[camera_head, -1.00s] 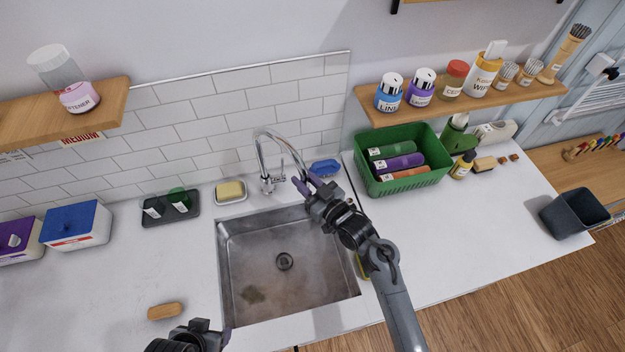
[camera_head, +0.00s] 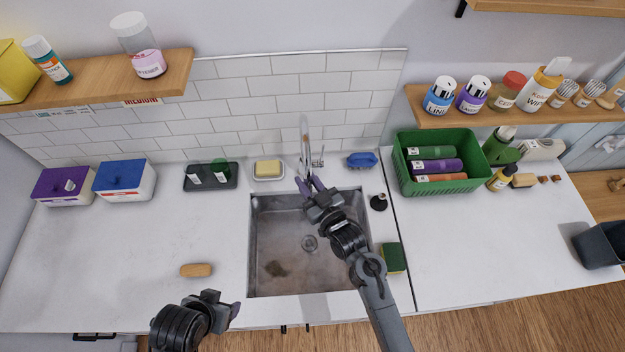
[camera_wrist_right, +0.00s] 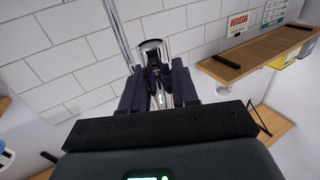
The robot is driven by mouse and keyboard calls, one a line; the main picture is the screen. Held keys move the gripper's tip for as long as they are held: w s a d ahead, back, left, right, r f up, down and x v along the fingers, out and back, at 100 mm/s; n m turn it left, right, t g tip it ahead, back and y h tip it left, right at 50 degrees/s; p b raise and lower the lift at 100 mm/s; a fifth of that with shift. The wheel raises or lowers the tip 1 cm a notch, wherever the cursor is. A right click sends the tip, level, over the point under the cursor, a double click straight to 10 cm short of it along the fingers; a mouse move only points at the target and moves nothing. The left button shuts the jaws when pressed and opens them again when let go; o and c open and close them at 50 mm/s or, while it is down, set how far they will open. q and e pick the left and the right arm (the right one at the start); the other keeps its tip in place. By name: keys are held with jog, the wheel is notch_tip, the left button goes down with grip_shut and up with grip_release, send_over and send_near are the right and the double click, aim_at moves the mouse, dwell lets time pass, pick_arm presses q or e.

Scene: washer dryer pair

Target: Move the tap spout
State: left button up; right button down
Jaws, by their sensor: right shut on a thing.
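The chrome tap spout (camera_head: 306,148) rises behind the sink (camera_head: 262,245) and points toward the front, over the basin's back edge. My right gripper (camera_head: 309,184) is at the spout's outer end, with its purple fingers on either side of it. In the right wrist view the spout (camera_wrist_right: 152,47) shows between the two dark fingers of my right gripper (camera_wrist_right: 157,88), which is shut on it. The tap's base and lever (camera_head: 318,162) stand just right of the spout. My left gripper (camera_head: 222,306) is low over the counter's front, away from the tap; its finger gap is not clear.
A soap dish (camera_head: 257,178) and a blue brush (camera_head: 362,160) flank the tap. A black stopper (camera_head: 378,202) and a sponge (camera_head: 393,258) lie right of the sink. A green basket (camera_head: 440,188) stands farther right. The counter left of the sink is mostly clear.

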jog(key=shift+a, duration=0.1)
jog(key=c, duration=1)
grip_release()
jog(key=shift+s+d+f, duration=0.1)
jog(key=shift+s+d, duration=0.1)
jog(key=b+v, duration=0.1)
jog(key=v, duration=0.9)
jog(key=shift+s+b, duration=0.15)
jog(key=shift+b, duration=0.15)
